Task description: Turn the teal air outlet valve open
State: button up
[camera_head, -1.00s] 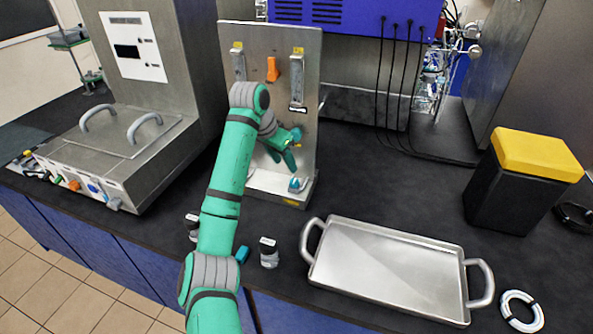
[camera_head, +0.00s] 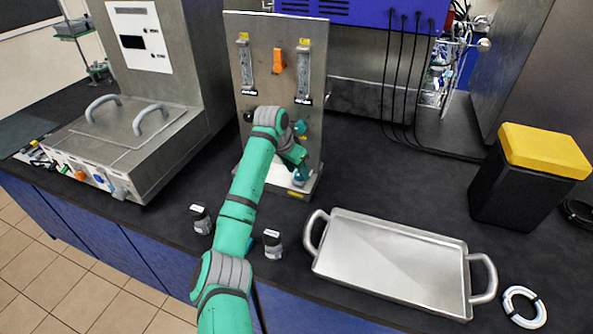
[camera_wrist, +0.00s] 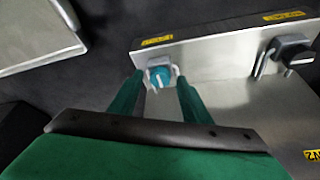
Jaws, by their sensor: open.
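A teal valve knob (camera_wrist: 160,76) in a light metal mount sits on the lower edge of the metal panel in the wrist view. A teal knob also shows low on the panel in the head view (camera_head: 300,176). My gripper (camera_wrist: 160,84) is open, its two fingers on either side of the knob; I cannot tell whether they touch it. A second teal knob (camera_head: 300,127) is higher on the panel's right side, above my gripper. The small labels are unreadable, so I cannot tell from them which is the air outlet valve.
The upright panel (camera_head: 262,30) also carries an orange valve (camera_head: 278,60) and two flow meters. A dark valve (camera_wrist: 290,50) is to the right in the wrist view. Small dark-bodied bottles (camera_head: 272,243) stand near the counter edge. A metal tray (camera_head: 390,252) lies at right.

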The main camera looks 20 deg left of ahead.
jog(key=c, duration=1)
jog(key=shift+c, duration=0.2)
